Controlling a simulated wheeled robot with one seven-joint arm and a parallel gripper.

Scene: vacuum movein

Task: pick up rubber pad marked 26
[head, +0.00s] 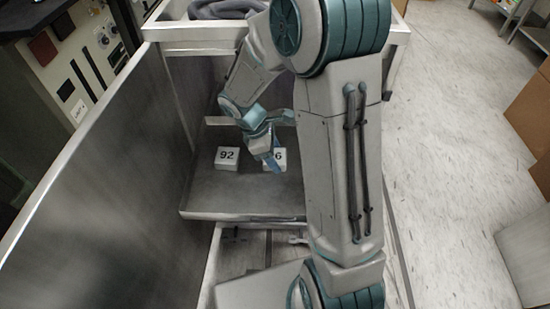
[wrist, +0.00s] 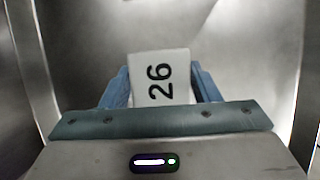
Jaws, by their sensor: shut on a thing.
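The white rubber pad marked 26 (wrist: 160,78) sits between the two blue fingers of my gripper (wrist: 162,85) in the wrist view. My gripper is shut on it, one finger at each side. In the head view my gripper (head: 275,152) reaches down over the metal tray, and the pad (head: 279,158) is partly hidden behind a finger, with only a 6 showing. I cannot tell whether the pad touches the tray floor.
A white block marked 92 (head: 227,158) sits on the tray (head: 240,198) just left of my gripper. A tall metal panel (head: 110,165) stands to the left. A dark cloth (head: 225,9) lies at the back. Open floor (head: 455,130) is at right.

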